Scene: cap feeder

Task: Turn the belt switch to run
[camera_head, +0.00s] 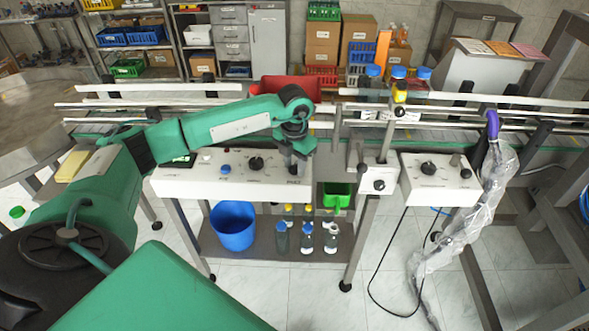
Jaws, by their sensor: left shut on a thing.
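My left arm reaches in from the left, across the white control panel (190,183). My left gripper (294,168) points down at the panel's right end, its jaws shut on a small dark switch knob that they mostly hide. A small label sits just below it, too small to read. Which way the held knob points cannot be told. A larger black knob (256,163) and a blue button (225,169) are on the same panel, left of the gripper. My right gripper is not in view.
A conveyor with metal rails runs behind the panel. A small white box with a dial (378,184) and a second panel (440,181) stand to the right. Bottles with blue caps (373,71) stand behind. A blue bucket (233,227) and several bottles sit on the shelf below.

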